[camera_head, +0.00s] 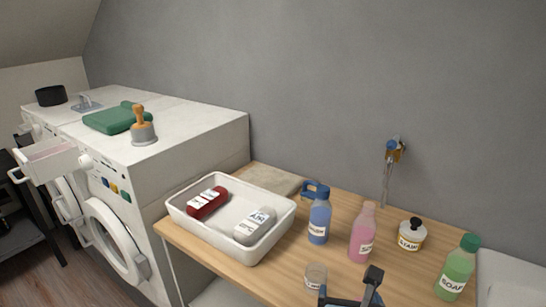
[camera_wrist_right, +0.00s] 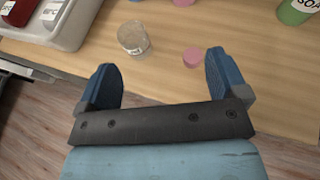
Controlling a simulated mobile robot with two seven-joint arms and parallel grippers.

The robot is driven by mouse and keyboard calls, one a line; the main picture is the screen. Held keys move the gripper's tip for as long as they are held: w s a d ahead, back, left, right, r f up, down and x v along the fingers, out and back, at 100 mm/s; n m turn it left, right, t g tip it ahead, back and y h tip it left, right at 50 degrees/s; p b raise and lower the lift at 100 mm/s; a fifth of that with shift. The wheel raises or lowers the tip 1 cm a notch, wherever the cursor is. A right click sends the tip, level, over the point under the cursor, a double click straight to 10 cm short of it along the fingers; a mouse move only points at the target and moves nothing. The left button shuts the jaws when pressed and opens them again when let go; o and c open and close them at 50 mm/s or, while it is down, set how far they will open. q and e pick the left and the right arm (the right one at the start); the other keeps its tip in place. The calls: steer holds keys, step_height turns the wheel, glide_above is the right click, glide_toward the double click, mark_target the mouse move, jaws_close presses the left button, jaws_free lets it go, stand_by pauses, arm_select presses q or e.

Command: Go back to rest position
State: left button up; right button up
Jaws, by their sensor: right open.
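My right gripper (camera_head: 348,292) shows at the bottom of the head view, low in front of the wooden table (camera_head: 290,270). In the right wrist view its two blue fingers (camera_wrist_right: 163,80) are wide apart with nothing between them. A clear glass jar (camera_wrist_right: 134,37) and a small pink cap (camera_wrist_right: 193,57) are on the table beyond the fingertips, apart from them. The jar also shows in the head view (camera_head: 315,276). My left gripper is not in view.
A white tray (camera_head: 180,207) holds a red bottle (camera_head: 208,203) and a white bottle (camera_head: 256,226). Blue (camera_head: 319,222), pink (camera_head: 362,235) and green (camera_head: 457,270) bottles and a small labelled jar (camera_head: 411,237) stand to the right. Washing machines (camera_head: 195,133) stand left, one drawer (camera_head: 48,162) open.

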steer(key=s+d+f+m+g+y, duration=0.2)
steer(key=s+d+f+m+g, duration=0.35)
steer(key=s+m, duration=0.75)
steer(key=s+d+f+m+g+y, duration=0.1)
steer(key=s+d+f+m+g, duration=0.45)
steer(key=m, duration=1.35)
arm_select(q)
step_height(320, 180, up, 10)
steer(key=p, duration=1)
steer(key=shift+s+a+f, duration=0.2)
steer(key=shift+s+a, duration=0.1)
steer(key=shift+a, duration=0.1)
arm_select(e)
steer(key=w+a+f+n+t+y, duration=0.1)
steer(key=w+a+f+t+y, duration=0.2)
steer(key=t, duration=0.5)
step_height(320, 180, down, 2)
steer(key=w+a, duration=0.1)
steer(key=a, duration=0.2)
steer(key=shift+w+f+t, duration=0.15)
steer(key=shift+f+t, duration=0.1)
steer(key=shift+t, duration=0.15)
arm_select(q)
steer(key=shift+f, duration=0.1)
